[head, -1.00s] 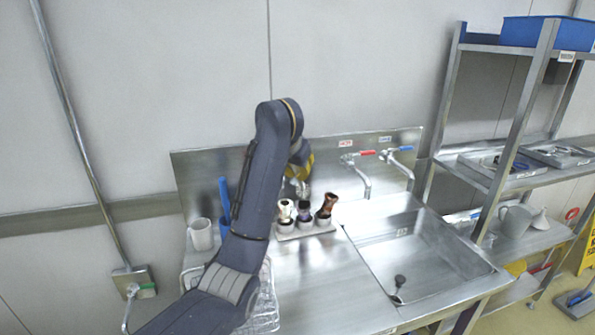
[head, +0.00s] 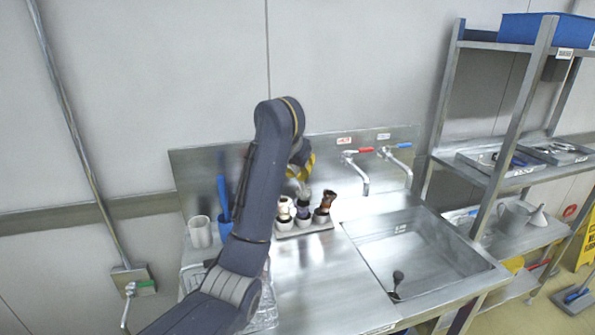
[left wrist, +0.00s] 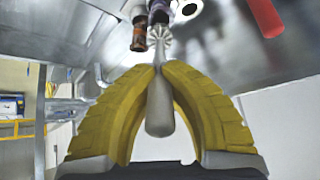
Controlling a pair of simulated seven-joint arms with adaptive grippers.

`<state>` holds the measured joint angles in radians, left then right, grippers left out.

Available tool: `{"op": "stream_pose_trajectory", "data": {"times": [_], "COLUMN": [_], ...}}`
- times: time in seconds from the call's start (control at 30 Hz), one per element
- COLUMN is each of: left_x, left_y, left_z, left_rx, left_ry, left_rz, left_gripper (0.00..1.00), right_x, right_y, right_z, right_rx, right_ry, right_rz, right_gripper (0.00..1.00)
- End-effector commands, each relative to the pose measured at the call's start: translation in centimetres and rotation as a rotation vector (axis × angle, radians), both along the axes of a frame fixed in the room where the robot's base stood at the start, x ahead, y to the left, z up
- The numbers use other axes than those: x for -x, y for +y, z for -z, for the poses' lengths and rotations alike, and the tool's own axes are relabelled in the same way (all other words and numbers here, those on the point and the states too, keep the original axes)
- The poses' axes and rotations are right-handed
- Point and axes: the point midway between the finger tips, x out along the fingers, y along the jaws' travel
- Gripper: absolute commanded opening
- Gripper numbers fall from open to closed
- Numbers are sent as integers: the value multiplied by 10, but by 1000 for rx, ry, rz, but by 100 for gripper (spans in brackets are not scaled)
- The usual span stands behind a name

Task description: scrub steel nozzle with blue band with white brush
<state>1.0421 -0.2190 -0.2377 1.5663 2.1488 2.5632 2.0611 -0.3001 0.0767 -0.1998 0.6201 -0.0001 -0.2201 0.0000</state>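My left gripper (left wrist: 158,75) has yellow fingers that meet at their tips around a pale grey tool (left wrist: 160,105). The tool has a rounded handle end between the fingers and a ribbed, flared head beyond the tips. I cannot tell for sure whether it is the white brush or a nozzle. In the head view the gripper (head: 302,176) hangs just above a three-cup holder (head: 304,230). The holder carries a cream-and-dark piece (head: 285,206), a middle piece with a dark purple-blue part (head: 303,211) and a brown flared piece (head: 323,204). Contact between tool and middle piece is unclear. My right gripper is out of view.
Two wall taps, one with a red handle (head: 358,151) and one blue, stand behind the sink (head: 420,250). A white cup (head: 200,231) and a blue item (head: 223,200) stand left. The counter before the holder is clear.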

Motion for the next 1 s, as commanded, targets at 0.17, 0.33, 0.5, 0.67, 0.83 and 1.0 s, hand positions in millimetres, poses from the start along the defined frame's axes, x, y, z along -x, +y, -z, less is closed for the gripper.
{"op": "stream_pose_trajectory", "data": {"times": [0.17,0.33,0.5,0.67,0.83,1.0], "left_x": [0,0,0,0,0,-5], "left_y": [0,0,0,0,0,1], "left_z": [1,4,6,7,9,8], "left_rx": [1,1,1,0,0,2], "left_ry": [0,1,-1,-1,-1,0], "left_rz": [1,0,1,1,1,1], "left_gripper": [0,0,0,0,0,0], "right_x": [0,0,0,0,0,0], "right_y": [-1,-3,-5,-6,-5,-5], "right_z": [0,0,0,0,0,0], "right_rx": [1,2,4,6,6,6], "right_ry": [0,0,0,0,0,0], "right_rz": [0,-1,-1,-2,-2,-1], "right_gripper": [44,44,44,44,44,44]}}
